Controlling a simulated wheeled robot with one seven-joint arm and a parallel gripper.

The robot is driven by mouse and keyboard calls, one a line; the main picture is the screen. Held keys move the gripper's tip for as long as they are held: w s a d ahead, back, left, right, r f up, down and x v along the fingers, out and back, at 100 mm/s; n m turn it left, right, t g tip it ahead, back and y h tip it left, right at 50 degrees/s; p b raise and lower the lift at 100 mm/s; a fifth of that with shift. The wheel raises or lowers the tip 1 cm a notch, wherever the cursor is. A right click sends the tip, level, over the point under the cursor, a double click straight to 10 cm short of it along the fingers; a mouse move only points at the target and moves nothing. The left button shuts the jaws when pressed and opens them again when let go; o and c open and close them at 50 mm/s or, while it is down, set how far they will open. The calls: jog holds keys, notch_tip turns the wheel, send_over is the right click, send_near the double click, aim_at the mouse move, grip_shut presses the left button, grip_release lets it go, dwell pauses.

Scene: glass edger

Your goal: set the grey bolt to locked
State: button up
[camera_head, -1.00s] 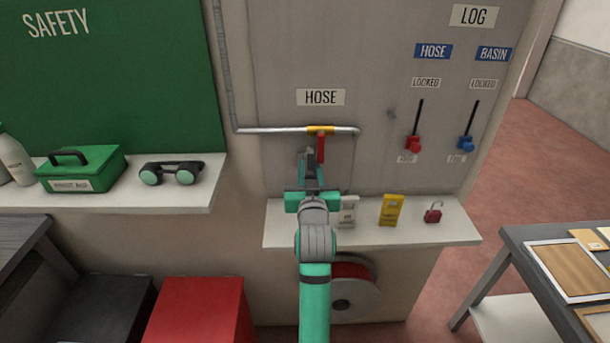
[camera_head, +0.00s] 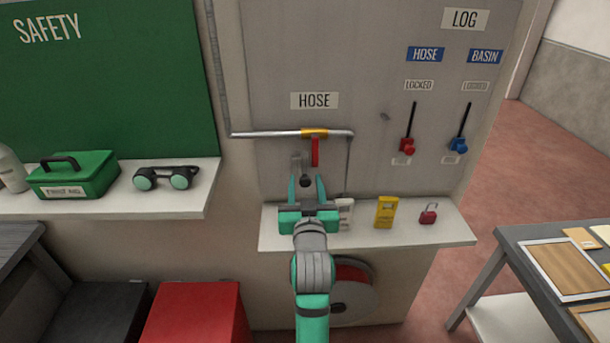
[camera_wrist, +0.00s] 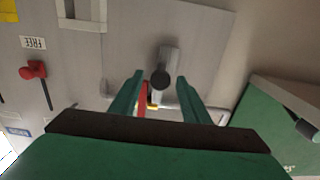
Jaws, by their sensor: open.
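The grey bolt (camera_head: 296,163) is on the grey wall panel below the HOSE sign, left of the red valve handle (camera_head: 315,152). Its dark round knob (camera_head: 305,181) faces me. My gripper (camera_head: 306,188) is open, with a green finger on either side of the knob in the picture. In the wrist view the grey bolt (camera_wrist: 170,55) and its knob (camera_wrist: 160,78) show between the open fingertips of my gripper (camera_wrist: 160,80). I cannot tell whether the fingers touch it. No lock marking for the bolt is readable.
A pipe (camera_head: 265,134) with a yellow fitting runs above the bolt. A shelf (camera_head: 350,236) below holds a white box, a yellow box (camera_head: 386,211) and a red padlock (camera_head: 428,214). Red (camera_head: 406,146) and blue (camera_head: 458,144) levers are on the right. A table stands at far right.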

jog(key=s, duration=0.5)
jog(key=shift+s+a, duration=0.1)
jog(key=shift+s, duration=0.05)
jog(key=s+a+f+g, duration=0.1)
jog(key=s+a+f, duration=0.1)
jog(key=s+f, duration=0.8)
jog(key=s+a+f, duration=0.2)
jog(key=s+f, duration=0.6)
jog(key=f, duration=0.4)
jog(key=s+a+f, duration=0.1)
jog(key=s+f, duration=0.1)
jog(key=s, duration=1.1)
jog(key=s+a+f+g+y, duration=0.1)
jog(key=s+f, duration=0.1)
jog(key=s, duration=1.2)
jog(key=shift+s+n+g, duration=0.2)
jog(key=shift+n+g, duration=0.1)
